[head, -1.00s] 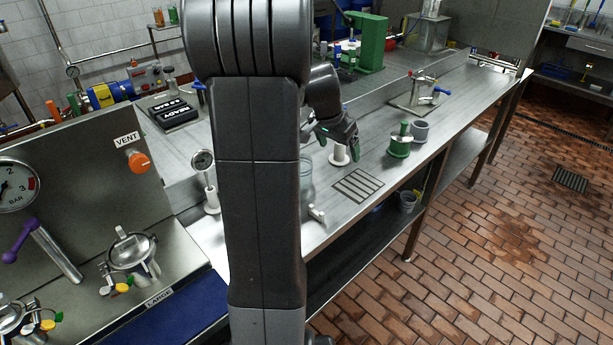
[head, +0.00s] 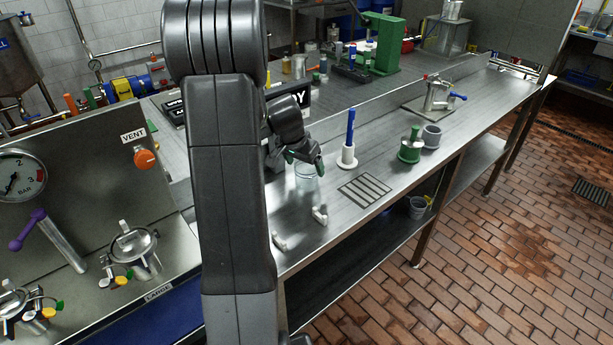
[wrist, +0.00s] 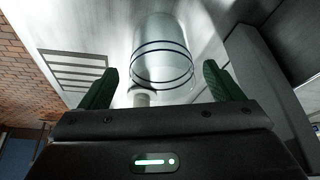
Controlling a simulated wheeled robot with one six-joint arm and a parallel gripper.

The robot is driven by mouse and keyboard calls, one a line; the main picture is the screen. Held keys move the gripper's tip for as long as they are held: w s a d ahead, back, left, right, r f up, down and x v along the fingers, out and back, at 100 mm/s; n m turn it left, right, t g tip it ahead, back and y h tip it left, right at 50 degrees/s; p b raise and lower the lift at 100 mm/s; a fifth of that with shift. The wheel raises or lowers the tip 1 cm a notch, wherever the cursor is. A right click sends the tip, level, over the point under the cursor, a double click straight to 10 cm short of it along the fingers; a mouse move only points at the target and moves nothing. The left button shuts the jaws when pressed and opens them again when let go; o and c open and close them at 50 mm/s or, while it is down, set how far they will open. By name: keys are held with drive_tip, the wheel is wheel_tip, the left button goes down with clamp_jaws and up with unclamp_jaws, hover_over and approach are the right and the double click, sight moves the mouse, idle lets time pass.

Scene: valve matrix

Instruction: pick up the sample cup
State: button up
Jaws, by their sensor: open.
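The sample cup looks like a clear glass cylinder with dark rings. In the head view the cup (head: 306,182) stands on the steel bench just below my gripper (head: 305,162), partly hidden by its fingers. In the wrist view the cup (wrist: 162,50) appears ahead of and between the two green fingertips of my gripper (wrist: 160,82). The jaws are spread wide, with space on both sides of the cup. I cannot tell exactly how far the fingers are from the cup's wall.
A white stand with a blue handle (head: 348,155) is right of the cup. A slotted drain (head: 365,189) and small pale fittings (head: 320,215) lie in front. A green spool (head: 410,150) and a grey cup (head: 431,136) stand farther right. My arm hides part of the bench.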

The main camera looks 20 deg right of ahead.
drive_tip(key=shift+p+x, duration=0.5)
drive_tip(key=shift+x, duration=2)
drive_tip(key=shift+w+d+r, duration=0.1)
drive_tip(key=shift+w, duration=0.1)
drive_tip(key=c, duration=1.1)
drive_tip(key=shift+o, duration=0.2)
